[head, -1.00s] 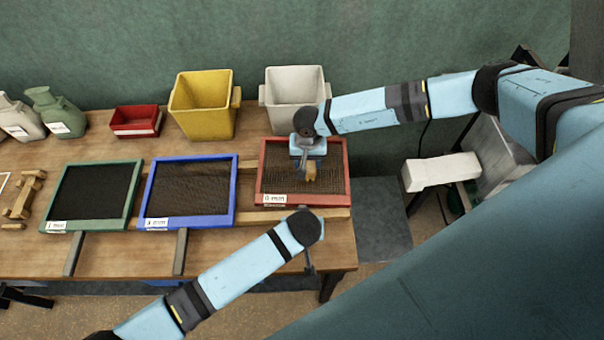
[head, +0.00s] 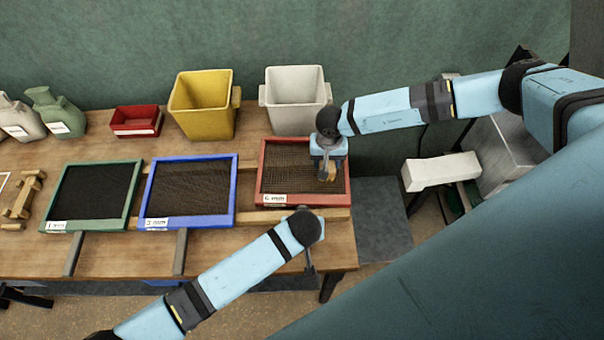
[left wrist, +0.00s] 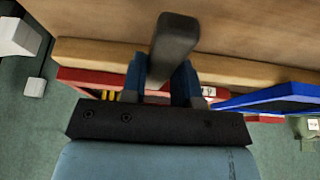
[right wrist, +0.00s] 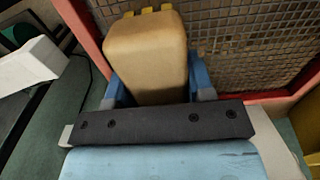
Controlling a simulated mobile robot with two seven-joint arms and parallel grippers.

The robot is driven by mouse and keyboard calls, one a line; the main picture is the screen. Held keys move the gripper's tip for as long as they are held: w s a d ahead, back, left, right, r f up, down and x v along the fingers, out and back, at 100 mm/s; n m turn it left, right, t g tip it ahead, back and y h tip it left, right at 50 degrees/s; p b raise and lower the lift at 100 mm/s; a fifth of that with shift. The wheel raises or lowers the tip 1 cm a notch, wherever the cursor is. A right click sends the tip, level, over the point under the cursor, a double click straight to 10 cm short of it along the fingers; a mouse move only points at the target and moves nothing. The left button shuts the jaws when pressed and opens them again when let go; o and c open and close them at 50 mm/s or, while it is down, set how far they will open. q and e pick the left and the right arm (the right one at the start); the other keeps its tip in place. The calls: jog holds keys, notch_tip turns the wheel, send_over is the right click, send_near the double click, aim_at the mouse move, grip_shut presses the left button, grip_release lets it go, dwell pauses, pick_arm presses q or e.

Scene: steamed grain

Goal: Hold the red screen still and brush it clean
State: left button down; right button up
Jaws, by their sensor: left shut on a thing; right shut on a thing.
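The red screen (head: 282,172), a red frame with dark mesh and a white label, lies at the right end of the table. My left gripper (left wrist: 160,82) is shut on its grey handle (left wrist: 174,36) at the near side. In the head view my left wrist largely hides this grip. My right gripper (head: 328,157) is shut on a tan brush (right wrist: 147,55) with yellow bristle tufts. The brush is over the right part of the mesh, inside the frame. I cannot tell whether the bristles touch the mesh.
A blue screen (head: 234,190) and a green screen (head: 132,195) lie left of the red one. Behind stand a white bin (head: 295,105), a yellow bin (head: 205,115) and a small red tray (head: 135,122). A wooden rail (head: 334,215) runs along the near side.

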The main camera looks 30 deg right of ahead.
pick_arm(q)
jog(key=shift+a, duration=0.1)
pick_arm(e)
jog(key=shift+s+d+f, duration=0.1)
jog(key=shift+s+d, duration=0.4)
jog(key=shift+d, duration=0.35)
jog(key=shift+r, duration=2.55)
jog(key=shift+w, duration=0.1)
pick_arm(q)
jog(key=c, duration=0.8)
grip_release()
jog(key=v, duration=1.2)
jog(key=shift+s, duration=0.1)
